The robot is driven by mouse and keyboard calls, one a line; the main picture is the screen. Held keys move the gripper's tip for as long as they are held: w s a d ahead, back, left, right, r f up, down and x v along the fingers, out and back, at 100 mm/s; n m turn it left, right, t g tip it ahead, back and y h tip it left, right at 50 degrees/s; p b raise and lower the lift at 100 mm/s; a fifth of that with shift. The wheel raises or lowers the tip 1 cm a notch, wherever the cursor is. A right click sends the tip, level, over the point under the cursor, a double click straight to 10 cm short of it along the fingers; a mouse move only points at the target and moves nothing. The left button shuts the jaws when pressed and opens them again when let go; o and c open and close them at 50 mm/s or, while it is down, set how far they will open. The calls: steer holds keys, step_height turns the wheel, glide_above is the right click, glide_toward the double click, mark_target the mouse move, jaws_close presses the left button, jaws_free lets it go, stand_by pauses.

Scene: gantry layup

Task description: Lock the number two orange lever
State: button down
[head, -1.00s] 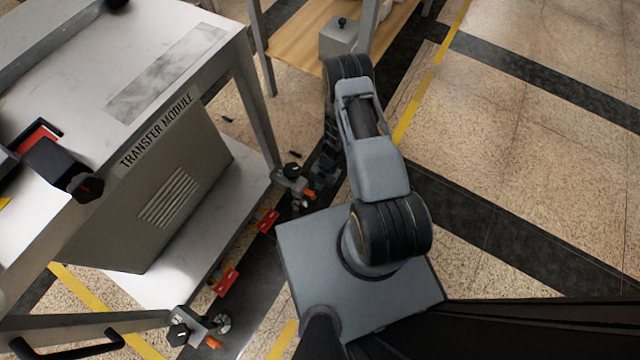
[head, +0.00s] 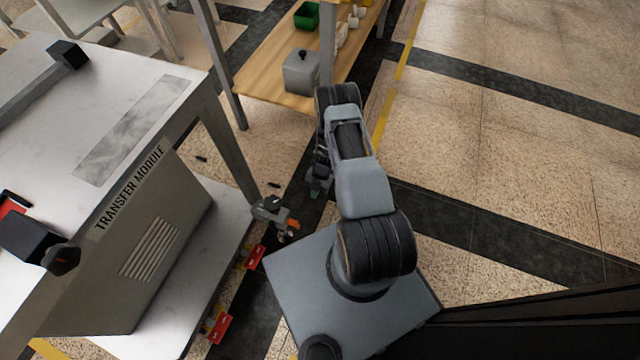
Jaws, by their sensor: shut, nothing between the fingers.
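One small orange lever (head: 292,224) shows on the caster assembly (head: 270,209) at the foot of the transfer module's (head: 165,220) near right leg. No number can be read on it, so I cannot tell whether it is number two. My gripper (head: 315,193) points down just behind and to the right of this lever, apart from it in the picture. It is shut and empty, and my arm partly hides it.
Two red brackets (head: 254,257) (head: 218,328) sit along the module's lower shelf edge. A wooden shelf (head: 255,75) with a grey box (head: 300,72) and a green bin (head: 306,14) stands behind. Open floor (head: 500,150) lies to the right.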

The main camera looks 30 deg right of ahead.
steer(key=shift+w+d+f, duration=0.15)
steer(key=shift+w+d, duration=0.55)
steer(key=shift+d, duration=0.25)
steer(key=shift+w+d+f, duration=0.1)
steer(key=shift+w+d, duration=0.55)
steer(key=shift+d, duration=0.25)
